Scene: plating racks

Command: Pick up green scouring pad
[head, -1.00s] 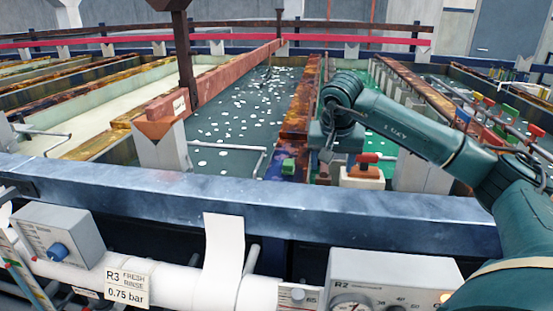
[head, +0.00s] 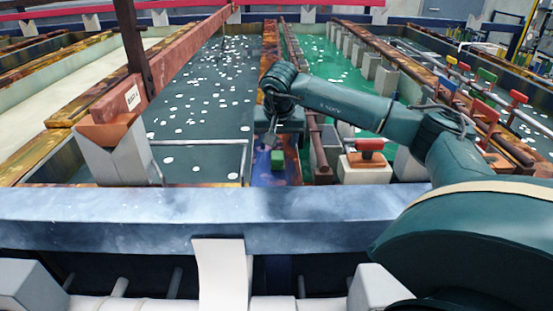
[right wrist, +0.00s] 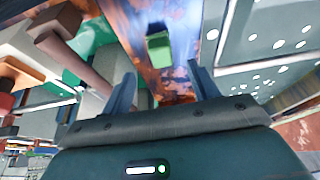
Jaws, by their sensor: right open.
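The green scouring pad (head: 278,160) is a small green block on the rusty, blue-stained divider ledge between the dark tank and the green tank. My right gripper (head: 272,140) is open and empty, above and a little behind the pad in the head view. In the right wrist view the pad (right wrist: 158,50) shows beyond and between the two spread fingers of the right gripper (right wrist: 161,72), with a gap to them. My left gripper is in neither current view.
A pale block with a red handle (head: 370,152) stands right of the ledge, beside brown pipes (head: 318,140). A grey bracket (head: 118,150) stands left. The blue-grey front beam (head: 150,218) runs across the near side. The dark tank (head: 205,110) has floating white discs.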

